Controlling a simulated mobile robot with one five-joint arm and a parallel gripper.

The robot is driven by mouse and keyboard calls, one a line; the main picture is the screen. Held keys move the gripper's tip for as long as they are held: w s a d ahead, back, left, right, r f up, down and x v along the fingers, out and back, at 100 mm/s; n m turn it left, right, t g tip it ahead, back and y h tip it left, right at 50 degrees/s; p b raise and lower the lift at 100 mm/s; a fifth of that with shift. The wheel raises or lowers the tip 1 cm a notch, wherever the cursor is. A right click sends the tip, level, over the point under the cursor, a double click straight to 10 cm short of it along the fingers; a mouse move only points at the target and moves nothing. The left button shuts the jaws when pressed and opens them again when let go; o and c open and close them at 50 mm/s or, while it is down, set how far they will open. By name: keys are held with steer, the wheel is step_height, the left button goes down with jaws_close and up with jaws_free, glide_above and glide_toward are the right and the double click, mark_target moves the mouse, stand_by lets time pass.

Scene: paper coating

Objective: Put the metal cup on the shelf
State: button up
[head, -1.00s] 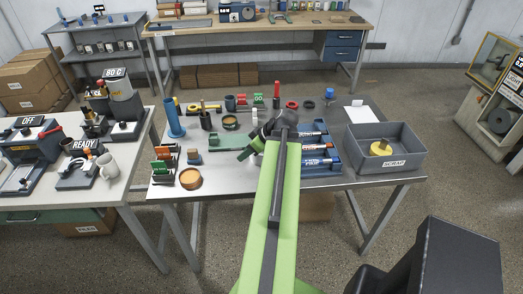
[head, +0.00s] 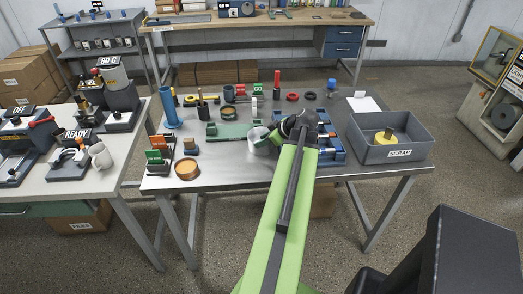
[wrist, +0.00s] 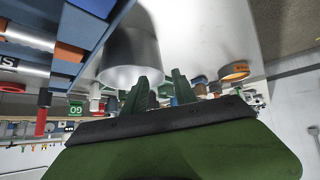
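The metal cup (head: 258,138) is a plain silvery cylinder. In the head view it shows just left of my gripper (head: 277,140), over the near middle of the work table. In the wrist view the cup (wrist: 132,55) is large and close, beyond and to the left of the green fingertips (wrist: 160,78). A gap shows between the fingers. The left finger overlaps the cup's lower right part, and I cannot tell whether it touches. The grey shelf rack (head: 118,22) stands at the back left, with small blue-topped items on it.
A grey scrap bin (head: 415,152) stands on the table's right end. A blue rack (head: 332,150) lies right of my gripper. A green tray (head: 228,131), an orange round dish (head: 187,169) and a blue cylinder (head: 169,108) are to the left. A white mug (head: 101,157) stands on the side table.

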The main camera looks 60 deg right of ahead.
mark_target(251, 147)
steer(key=shift+w+f, duration=0.25)
steer(key=shift+w, duration=0.05)
steer(key=b+x, duration=0.4)
steer(key=x, duration=0.1)
steer(key=shift+s+f, duration=0.15)
steer(key=shift+f, duration=0.3)
steer(key=shift+r, duration=0.2)
jaws_close()
